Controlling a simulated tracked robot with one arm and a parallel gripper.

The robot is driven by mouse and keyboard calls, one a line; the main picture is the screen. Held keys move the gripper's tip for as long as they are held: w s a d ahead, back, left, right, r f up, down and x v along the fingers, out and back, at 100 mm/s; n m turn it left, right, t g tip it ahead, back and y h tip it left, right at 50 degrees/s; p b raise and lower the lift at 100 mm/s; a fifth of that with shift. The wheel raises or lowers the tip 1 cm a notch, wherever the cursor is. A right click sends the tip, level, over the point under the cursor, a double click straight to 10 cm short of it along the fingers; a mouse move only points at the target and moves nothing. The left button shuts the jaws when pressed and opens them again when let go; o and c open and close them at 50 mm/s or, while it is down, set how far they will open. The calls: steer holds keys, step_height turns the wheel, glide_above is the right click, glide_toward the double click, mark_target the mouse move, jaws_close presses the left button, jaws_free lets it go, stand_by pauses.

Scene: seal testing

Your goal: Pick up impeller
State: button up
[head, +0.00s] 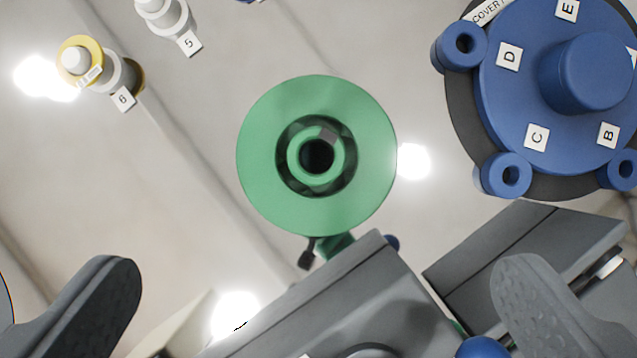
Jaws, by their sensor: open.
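A green round part (268,150) lies at the centre of the head view, with a raised ring and a dark hole in its middle. It may be the impeller; it carries no readable label. My gripper (318,268) is open, its two grey fingers wide apart at the lower left and lower right. Nothing is between the fingertips that I can see as held. The green part shows above the line between the fingertips, apart from both fingers. Whether it rests on something beneath is hidden.
A blue cover (510,85) with lettered tags sits at the upper right. Small white and yellow parts tagged 5 (163,15) and 6 (80,58) stand at the upper left. A grey block (330,310) fills the bottom centre, with another grey block (525,250) to its right.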

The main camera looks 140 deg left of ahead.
mark_target(315, 139)
steer(key=b+x, duration=0.3)
steer(key=x, duration=1.1)
steer(key=shift+a+f+b, duration=0.15)
steer(key=shift+f+b, duration=0.05)
steer(key=shift+b, duration=0.15)
steer(key=c, duration=0.9)
